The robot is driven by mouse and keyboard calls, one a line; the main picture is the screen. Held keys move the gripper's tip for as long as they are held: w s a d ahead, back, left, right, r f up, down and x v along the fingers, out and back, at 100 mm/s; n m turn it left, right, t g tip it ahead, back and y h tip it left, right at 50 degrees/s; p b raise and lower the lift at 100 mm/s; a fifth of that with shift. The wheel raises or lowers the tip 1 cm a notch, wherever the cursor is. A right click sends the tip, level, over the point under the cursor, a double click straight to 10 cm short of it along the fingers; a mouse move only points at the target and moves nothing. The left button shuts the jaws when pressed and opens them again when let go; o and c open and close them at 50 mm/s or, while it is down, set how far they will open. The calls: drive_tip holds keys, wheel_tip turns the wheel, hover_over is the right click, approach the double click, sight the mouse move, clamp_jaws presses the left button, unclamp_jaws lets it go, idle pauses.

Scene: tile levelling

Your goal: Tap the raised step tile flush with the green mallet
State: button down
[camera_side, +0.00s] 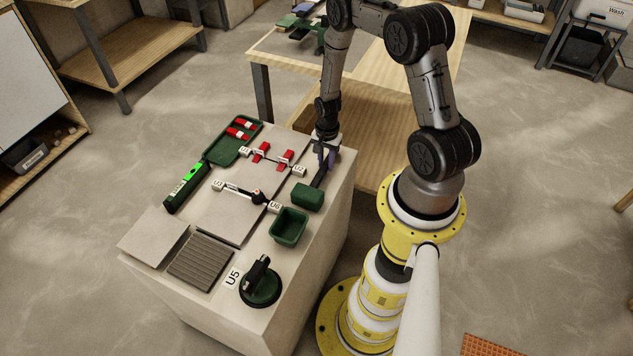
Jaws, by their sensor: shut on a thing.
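The green mallet has a green block head (308,196) and a dark handle that rises up and right to my gripper (326,152). My gripper is shut on the handle's far end, at the right edge of the worktop. The head is low over the worktop's right side, right of the tiles; I cannot tell whether it touches the surface. Grey tiles lie on the worktop: a large one in the middle (230,219), a plain one at the left (155,237) and a ribbed one (200,262) at the front. I cannot tell which tile is raised.
Red clips (284,159) stand along the joint beyond the middle tile. A green tray (222,151) holds red pieces. A level (187,187) lies left. A green bin (289,227) and suction cup (260,285) stand at the right and front. A wooden table (375,110) is behind.

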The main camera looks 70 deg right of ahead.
sight(326, 163)
drive_tip(key=shift+r, duration=3.85)
